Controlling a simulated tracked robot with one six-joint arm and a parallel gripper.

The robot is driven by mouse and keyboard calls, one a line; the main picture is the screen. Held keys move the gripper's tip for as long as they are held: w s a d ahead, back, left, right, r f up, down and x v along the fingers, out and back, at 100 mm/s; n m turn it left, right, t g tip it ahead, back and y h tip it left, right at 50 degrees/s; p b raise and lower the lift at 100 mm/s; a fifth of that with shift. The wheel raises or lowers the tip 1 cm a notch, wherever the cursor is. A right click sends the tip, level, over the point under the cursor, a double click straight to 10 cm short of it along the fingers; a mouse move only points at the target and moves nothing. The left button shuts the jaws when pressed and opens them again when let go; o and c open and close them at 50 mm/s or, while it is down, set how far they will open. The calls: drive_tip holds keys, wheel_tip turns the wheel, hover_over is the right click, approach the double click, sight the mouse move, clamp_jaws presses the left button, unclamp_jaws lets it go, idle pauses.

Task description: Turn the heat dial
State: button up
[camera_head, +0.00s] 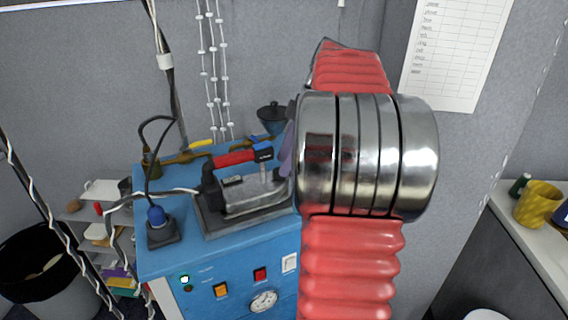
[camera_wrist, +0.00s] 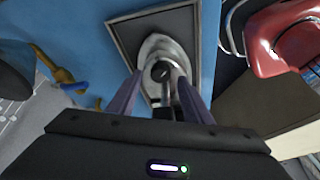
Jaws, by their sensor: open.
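A clothes iron (camera_head: 255,192) with a red and black handle stands on a grey rest plate on top of the blue ironing unit (camera_head: 160,262). The iron also shows in the wrist view (camera_wrist: 152,47). A small dark round knob (camera_wrist: 161,71), which looks like the heat dial, sits on it between my fingertips. My gripper (camera_wrist: 158,78) is open, one finger on each side of the knob. I cannot tell whether they touch it. In the head view, my arm hides most of the gripper, and only a purple-grey finger shows at the iron's right end.
A white round gauge (camera_head: 263,301), an orange switch (camera_head: 221,290) and a red switch (camera_head: 260,274) are on the unit's front. A dark funnel-like cup (camera_head: 273,118) is behind. A black bin (camera_head: 45,262) stands at left.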

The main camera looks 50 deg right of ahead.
drive_tip(key=shift+x, duration=1.15)
drive_tip(key=shift+c, duration=0.4)
drive_tip(key=c, duration=0.9)
drive_tip(key=shift+d, duration=0.25)
drive_tip(key=shift+c, duration=0.4)
drive_tip(key=shift+a, duration=0.15)
drive_tip(key=shift+a+m, duration=0.1)
drive_tip(key=shift+m, duration=0.2)
